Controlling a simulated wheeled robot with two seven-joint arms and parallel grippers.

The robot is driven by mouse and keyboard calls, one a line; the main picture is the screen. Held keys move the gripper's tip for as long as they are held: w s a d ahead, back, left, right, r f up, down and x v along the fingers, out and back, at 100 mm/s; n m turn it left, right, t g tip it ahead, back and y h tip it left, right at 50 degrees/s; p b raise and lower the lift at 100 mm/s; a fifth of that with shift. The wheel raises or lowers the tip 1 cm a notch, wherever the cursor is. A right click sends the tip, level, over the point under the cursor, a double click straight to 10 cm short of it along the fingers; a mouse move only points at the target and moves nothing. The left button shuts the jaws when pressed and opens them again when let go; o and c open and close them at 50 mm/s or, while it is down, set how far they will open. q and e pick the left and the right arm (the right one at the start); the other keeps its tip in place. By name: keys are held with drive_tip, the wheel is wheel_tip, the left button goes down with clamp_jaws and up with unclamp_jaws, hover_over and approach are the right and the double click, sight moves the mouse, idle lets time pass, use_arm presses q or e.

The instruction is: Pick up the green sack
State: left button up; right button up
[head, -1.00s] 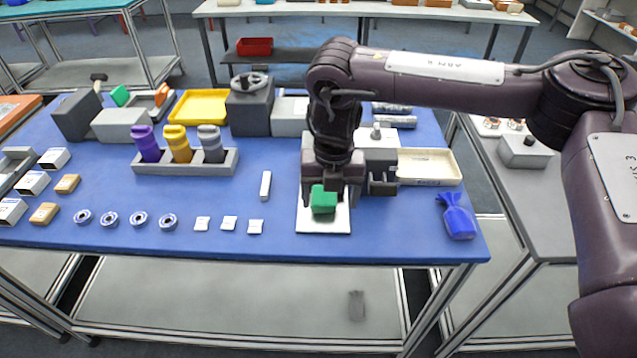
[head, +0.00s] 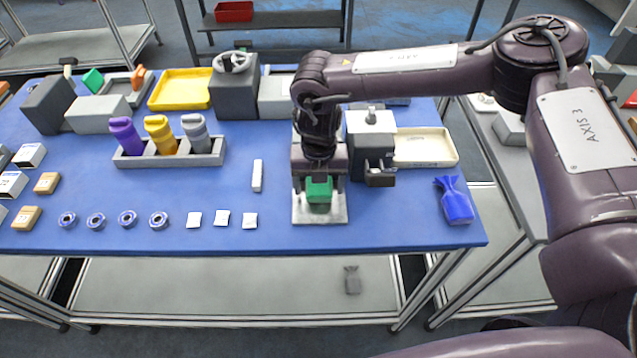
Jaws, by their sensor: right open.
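The green sack (head: 319,190) stands on a pale square plate (head: 320,217) near the front edge of the blue table. My right gripper (head: 319,184) points down over it with open jaws. The sack shows between the fingers, and the gripper body hides its far side. I cannot tell whether the fingers touch it. My left gripper is not in view.
A grey scanner-like device (head: 371,145) stands close right of my right gripper, with a cream tray (head: 426,146) beyond. A bottle rack (head: 170,158) and small white squares (head: 222,218) lie left.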

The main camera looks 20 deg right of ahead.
drive_tip(key=shift+f, duration=0.1)
drive_tip(key=shift+c, duration=0.2)
drive_tip(key=c, duration=0.9)
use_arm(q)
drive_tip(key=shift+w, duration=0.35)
use_arm(e)
drive_tip(key=c, duration=0.3)
